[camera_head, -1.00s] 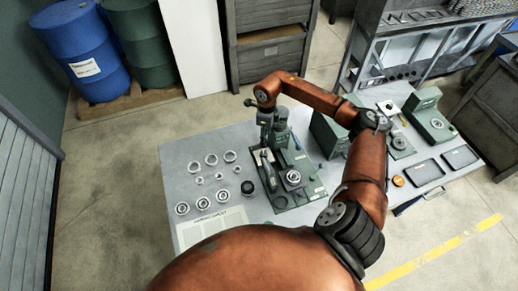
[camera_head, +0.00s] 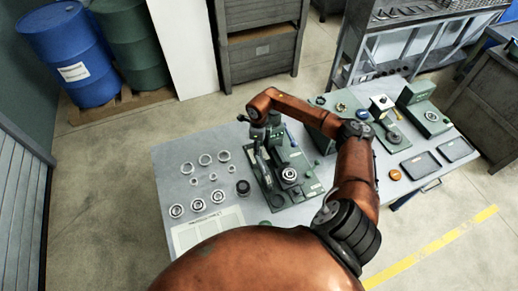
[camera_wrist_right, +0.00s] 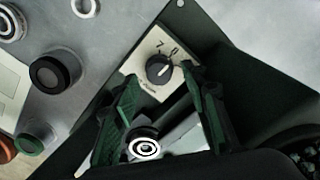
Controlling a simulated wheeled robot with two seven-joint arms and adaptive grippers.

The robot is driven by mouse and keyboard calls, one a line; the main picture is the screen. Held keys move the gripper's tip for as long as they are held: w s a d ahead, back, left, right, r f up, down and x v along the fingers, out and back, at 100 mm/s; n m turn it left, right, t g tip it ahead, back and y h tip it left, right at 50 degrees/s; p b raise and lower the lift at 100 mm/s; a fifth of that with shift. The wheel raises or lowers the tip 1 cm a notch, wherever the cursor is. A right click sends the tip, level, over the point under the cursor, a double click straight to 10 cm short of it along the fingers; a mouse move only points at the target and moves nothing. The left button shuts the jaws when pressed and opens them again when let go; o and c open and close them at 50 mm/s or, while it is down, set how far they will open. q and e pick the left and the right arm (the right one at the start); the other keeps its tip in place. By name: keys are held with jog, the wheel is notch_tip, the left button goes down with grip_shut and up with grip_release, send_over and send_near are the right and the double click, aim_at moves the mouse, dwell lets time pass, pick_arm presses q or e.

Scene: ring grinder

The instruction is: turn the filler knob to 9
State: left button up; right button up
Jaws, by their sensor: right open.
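The filler knob (camera_wrist_right: 159,70) is a round black dial on a pale plate (camera_wrist_right: 145,92), seen in the right wrist view. A "7" is printed above it and another figure, too small to read surely, sits to its right. A light pointer mark shows on the knob. My right gripper (camera_wrist_right: 160,76) is open, its two green-black fingers apart with their tips at either side of the knob; I cannot tell if they touch it. In the head view the right gripper (camera_head: 261,137) is over the green machine (camera_head: 297,192) on the table. My left gripper is out of view.
Several metal rings (camera_head: 198,205) and a dark round part (camera_head: 243,187) lie left of the machine. A printed sheet (camera_head: 205,228) lies at the table's front. Green devices (camera_head: 425,112), two dark trays (camera_head: 421,166) and an orange disc (camera_head: 395,175) are to the right.

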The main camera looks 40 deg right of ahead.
jog(key=shift+f, duration=0.7)
jog(key=shift+c, duration=0.7)
grip_shut()
